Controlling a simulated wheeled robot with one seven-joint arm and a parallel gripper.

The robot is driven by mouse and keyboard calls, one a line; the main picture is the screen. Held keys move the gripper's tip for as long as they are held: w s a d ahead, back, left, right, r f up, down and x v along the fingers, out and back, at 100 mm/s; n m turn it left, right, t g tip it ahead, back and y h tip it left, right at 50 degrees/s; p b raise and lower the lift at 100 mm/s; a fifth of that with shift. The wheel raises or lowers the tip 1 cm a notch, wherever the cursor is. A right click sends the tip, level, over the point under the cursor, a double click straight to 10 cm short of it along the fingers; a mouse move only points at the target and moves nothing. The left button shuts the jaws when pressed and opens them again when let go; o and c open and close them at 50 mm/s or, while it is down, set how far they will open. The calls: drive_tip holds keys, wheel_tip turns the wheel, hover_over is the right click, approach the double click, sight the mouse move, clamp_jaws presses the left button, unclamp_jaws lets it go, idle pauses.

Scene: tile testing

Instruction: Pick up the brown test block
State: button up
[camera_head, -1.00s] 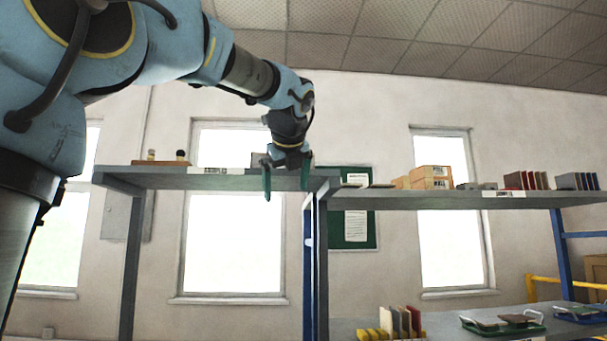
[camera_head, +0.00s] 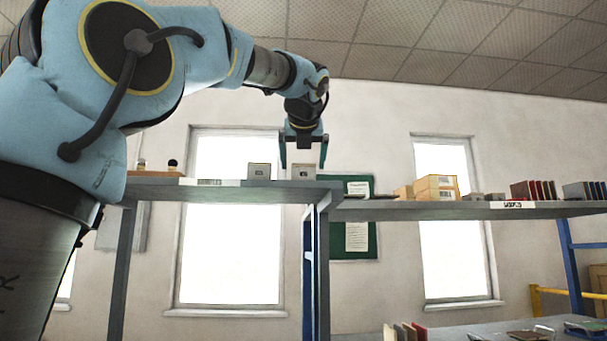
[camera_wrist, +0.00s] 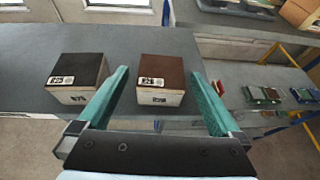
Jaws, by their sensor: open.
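The brown test block (camera_wrist: 161,80) has a dark brown top and pale sides with labels. It stands upright on the grey shelf (camera_wrist: 30,78) near its front edge. In the head view it is the right one of two small blocks (camera_head: 303,172). My gripper (camera_wrist: 165,90) is open, with one green finger on each side of the brown block in the wrist view. In the head view my gripper (camera_head: 303,158) is at the brown block from above. I cannot tell whether the fingers touch it. A darker, near-black block (camera_wrist: 77,77) stands to its left.
The near-black block also shows in the head view (camera_head: 259,171). A wooden piece with knobs (camera_head: 160,170) lies at the shelf's left. The right-hand shelf (camera_head: 420,211) carries cardboard boxes (camera_head: 436,187) and tiles (camera_head: 533,190). A lower shelf (camera_head: 460,331) holds more tiles.

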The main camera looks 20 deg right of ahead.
sight(303, 169)
drive_tip(key=x, duration=0.3)
drive_tip(key=shift+w+d+f+p, duration=0.1)
drive_tip(key=shift+w+d+p, duration=0.05)
drive_tip(key=shift+p, duration=0.2)
clamp_jaws()
idle(0.5)
